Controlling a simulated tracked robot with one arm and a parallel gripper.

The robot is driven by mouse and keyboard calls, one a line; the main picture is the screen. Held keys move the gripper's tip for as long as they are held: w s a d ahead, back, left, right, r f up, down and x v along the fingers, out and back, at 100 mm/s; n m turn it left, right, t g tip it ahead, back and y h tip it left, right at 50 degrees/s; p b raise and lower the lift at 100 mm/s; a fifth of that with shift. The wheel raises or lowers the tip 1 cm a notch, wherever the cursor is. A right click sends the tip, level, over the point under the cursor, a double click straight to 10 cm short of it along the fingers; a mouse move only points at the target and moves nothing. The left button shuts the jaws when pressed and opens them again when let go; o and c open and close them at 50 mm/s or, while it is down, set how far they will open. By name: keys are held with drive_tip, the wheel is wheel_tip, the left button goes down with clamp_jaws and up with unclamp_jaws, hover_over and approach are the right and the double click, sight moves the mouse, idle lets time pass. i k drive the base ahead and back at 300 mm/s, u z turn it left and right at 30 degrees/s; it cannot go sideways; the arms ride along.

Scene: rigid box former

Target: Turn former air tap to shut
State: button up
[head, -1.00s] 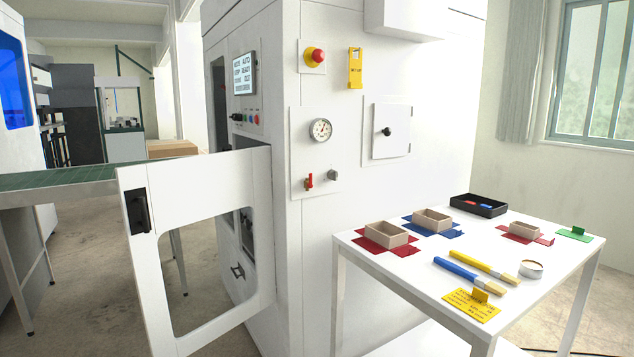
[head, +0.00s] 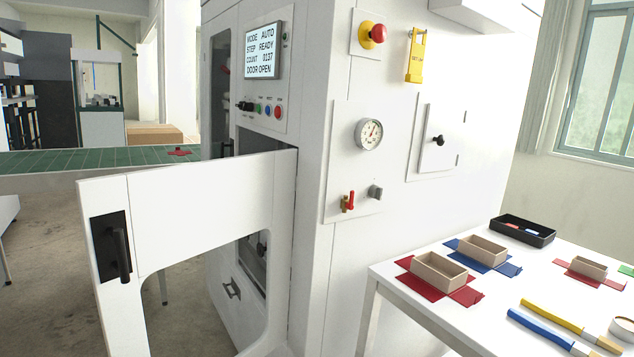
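The air tap (head: 348,202) has a small red lever on a brass body. It sits low on a white panel on the side of the white former (head: 310,130). The lever stands about upright; I cannot tell how the pipe runs. A round pressure gauge (head: 369,133) is above it, and a grey fitting (head: 375,192) is to its right. The former's screen (head: 263,50) reads MODE AUTO, STEP READY, COUNT 0137, DOOR OPEN. My gripper does not show in the head view.
The former's white door (head: 200,215) stands open toward me, left of the tap. A white table (head: 400,312) with trays, coloured blanks and brushes stands at the right. Floor shows between door and table.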

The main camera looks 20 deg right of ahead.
sight(350, 205)
drive_tip(key=z, duration=0.2)
drive_tip(key=i, duration=0.85)
drive_tip(key=z, duration=0.55)
